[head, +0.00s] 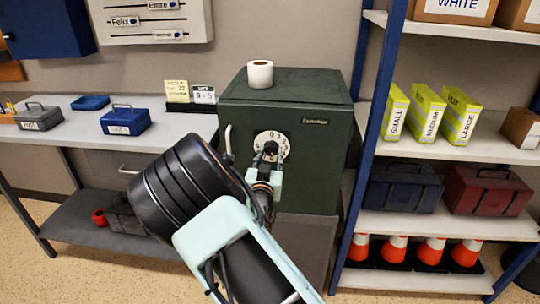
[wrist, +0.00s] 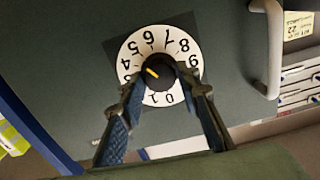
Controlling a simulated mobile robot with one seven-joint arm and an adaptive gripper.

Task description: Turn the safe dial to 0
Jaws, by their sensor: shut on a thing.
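The green safe (head: 305,115) stands beside the bench, with a white numbered dial plate (head: 282,139) on its front. In the wrist view the dial plate (wrist: 137,83) surrounds a black knob (wrist: 161,68) with a yellow mark. The mark points left and slightly up, toward the 4 and 5. The 0 shows at the plate's lower edge in this view. My gripper (wrist: 160,82) is shut on the knob, one finger on each side. In the head view my gripper (head: 268,160) reaches the dial, and my arm hides the safe's lower left.
A safe handle (head: 228,140) stands left of the dial, close to my arm. A white roll (head: 260,74) stands on the safe. A shelf rack (head: 450,147) with boxes and cones is at right. The bench (head: 75,128) at left holds cash boxes and two cards.

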